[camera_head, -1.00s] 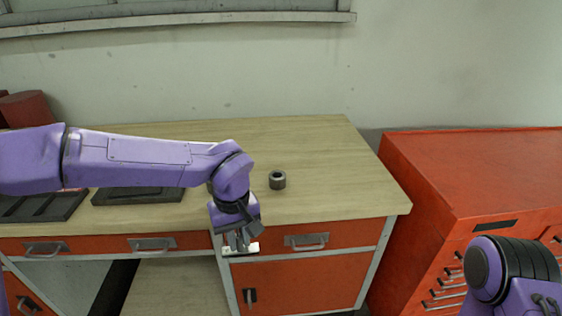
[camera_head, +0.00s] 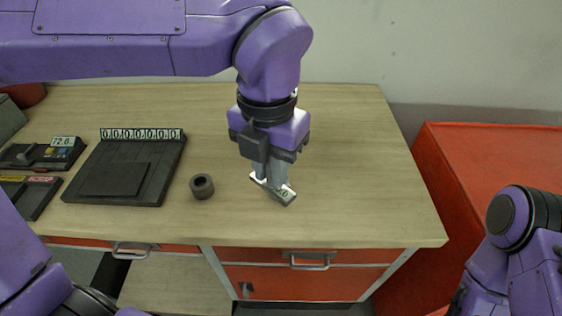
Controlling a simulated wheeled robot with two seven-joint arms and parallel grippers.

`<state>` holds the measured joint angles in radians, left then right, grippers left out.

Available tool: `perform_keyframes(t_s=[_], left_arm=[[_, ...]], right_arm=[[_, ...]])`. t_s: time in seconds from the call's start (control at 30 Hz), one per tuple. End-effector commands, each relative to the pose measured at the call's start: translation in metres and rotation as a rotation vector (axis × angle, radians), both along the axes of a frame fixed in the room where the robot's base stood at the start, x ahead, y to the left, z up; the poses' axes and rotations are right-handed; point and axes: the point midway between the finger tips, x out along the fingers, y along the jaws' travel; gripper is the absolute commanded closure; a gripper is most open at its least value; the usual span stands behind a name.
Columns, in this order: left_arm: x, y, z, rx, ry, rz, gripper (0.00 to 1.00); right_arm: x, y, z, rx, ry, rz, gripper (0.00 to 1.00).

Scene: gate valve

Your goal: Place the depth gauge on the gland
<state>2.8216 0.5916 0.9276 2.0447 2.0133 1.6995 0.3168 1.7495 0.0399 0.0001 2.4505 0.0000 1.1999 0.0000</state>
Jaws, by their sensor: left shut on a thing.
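The depth gauge (camera_head: 279,193) is a small grey piece with pale faces, held in my left gripper (camera_head: 270,178). The gripper points down and is shut on it. The gauge is low over the right half of the wooden bench; I cannot tell whether it touches the top. A short dark grey hollow cylinder (camera_head: 202,187), which looks to be the gland, stands upright on the bench, left of the gauge and apart from it. Its open top shows. My right gripper is not in view; only part of my right arm shows at lower right.
The wooden bench (camera_head: 350,190) is clear right of the gauge. A black platform (camera_head: 115,179) with a row of digits lies left of the cylinder. A small device with a display (camera_head: 66,141) is at the far left. A red cabinet (camera_head: 455,160) stands at right.

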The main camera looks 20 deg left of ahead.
Motion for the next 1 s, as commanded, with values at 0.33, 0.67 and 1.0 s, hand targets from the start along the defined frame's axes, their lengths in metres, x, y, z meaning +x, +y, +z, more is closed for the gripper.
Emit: perform_keyframes(t_s=[0.33, 0.67, 1.0], left_arm=[[0.081, 0.017, -0.057, 0.003, 0.004, -0.001, 1.00], [0.101, 0.021, -0.104, 0.003, 0.003, -0.004, 1.00], [0.101, 0.021, -0.114, 0.000, -0.001, -0.003, 1.00]], right_arm=[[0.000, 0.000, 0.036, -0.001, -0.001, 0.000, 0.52], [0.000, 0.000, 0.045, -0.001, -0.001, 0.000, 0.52], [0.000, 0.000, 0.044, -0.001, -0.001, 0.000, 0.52]])
